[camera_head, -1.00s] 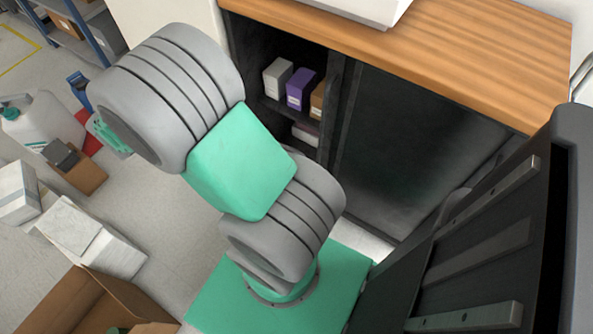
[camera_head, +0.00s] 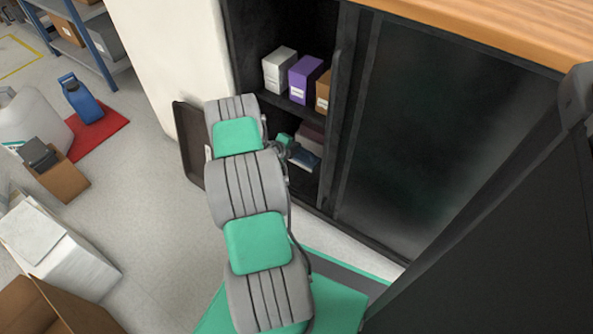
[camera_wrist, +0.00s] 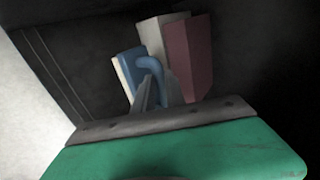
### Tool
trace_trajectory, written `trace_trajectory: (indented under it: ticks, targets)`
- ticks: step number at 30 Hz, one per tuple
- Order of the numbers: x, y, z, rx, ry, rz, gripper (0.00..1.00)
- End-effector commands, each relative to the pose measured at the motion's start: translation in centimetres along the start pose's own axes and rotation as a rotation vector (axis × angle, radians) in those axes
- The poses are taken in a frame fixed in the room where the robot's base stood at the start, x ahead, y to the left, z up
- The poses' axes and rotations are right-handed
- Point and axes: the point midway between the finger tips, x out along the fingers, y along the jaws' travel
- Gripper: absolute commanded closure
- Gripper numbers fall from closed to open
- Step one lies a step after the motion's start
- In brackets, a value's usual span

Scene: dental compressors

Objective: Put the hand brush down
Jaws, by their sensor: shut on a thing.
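The hand brush shows in the wrist view as a blue piece (camera_wrist: 152,68) with a curved end and what looks like a pale edge on its left. My gripper (camera_wrist: 160,92) is shut on it; the green and grey gripper body hides the lower part. In the head view my arm reaches into the open left side of the dark cabinet (camera_head: 405,125), at the lower shelf. A small blue patch (camera_head: 304,158), likely the brush, shows just right of the gripper. Whether the brush touches the shelf I cannot tell.
A maroon box (camera_wrist: 188,58) and a pale box (camera_wrist: 156,36) stand close behind the brush. White, purple (camera_head: 304,80) and brown boxes stand on the shelf above. A cabinet door panel edge (camera_head: 340,120) bounds the opening on the right. A brown panel (camera_head: 188,145) stands left.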

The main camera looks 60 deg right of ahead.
Motion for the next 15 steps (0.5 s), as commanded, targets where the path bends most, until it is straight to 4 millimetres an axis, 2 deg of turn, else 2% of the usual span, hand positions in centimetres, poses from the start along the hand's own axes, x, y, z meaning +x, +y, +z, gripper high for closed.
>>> trace_trajectory:
  ticks: [1,10,12,15]
  targets:
    - [1.1,1.5,0.0,-0.001,0.000,0.001,1.00]
    - [3.9,5.1,0.0,-0.003,0.000,0.002,1.00]
    - [4.4,5.6,0.1,-0.002,0.000,0.001,1.00]
    - [4.3,5.4,0.1,-0.001,-0.001,0.000,1.00]
